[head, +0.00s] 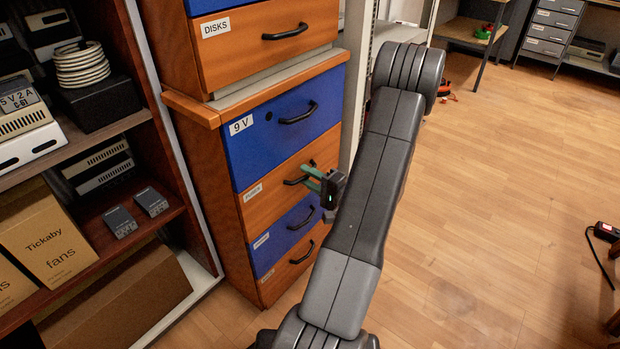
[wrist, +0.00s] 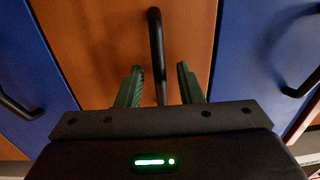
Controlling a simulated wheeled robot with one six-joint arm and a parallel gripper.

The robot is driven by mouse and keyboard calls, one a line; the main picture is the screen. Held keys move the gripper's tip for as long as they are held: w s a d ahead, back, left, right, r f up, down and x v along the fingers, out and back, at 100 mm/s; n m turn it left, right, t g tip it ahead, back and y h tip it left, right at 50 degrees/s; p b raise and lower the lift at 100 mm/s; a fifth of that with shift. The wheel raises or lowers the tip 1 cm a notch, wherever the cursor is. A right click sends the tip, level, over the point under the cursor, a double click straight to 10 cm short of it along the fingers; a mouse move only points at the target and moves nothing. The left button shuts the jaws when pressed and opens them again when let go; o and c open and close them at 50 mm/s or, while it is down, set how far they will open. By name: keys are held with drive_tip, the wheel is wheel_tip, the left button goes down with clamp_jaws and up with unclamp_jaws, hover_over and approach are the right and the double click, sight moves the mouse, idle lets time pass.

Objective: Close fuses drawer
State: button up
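The fuses drawer (head: 272,190) is the orange front with a small label, below the blue 9 V drawer in the wooden cabinet. Its front looks about level with its neighbours; a small gap I cannot tell. Its black bar handle (head: 290,182) is partly hidden by my gripper (head: 308,178). In the wrist view, the handle (wrist: 155,35) runs upright between the two green fingers of my gripper (wrist: 159,72). The fingers are apart, with space on both sides of the handle, and hold nothing. The orange drawer front (wrist: 100,45) lies behind them.
The blue 9 V drawer (head: 270,125) is above and another blue drawer (head: 285,235) below, both with black handles. A shelf rack (head: 165,150) with boxes stands at the left. Wooden floor (head: 490,200) at the right is largely clear.

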drive_tip(key=p+v, duration=0.2)
drive_tip(key=v, duration=1.1)
drive_tip(key=shift+s+d, duration=0.2)
drive_tip(key=shift+d, duration=0.15)
drive_tip(key=b+x, duration=0.2)
drive_tip(key=x, duration=1.1)
drive_tip(key=shift+a, duration=0.15)
drive_tip(key=shift+w, duration=0.1)
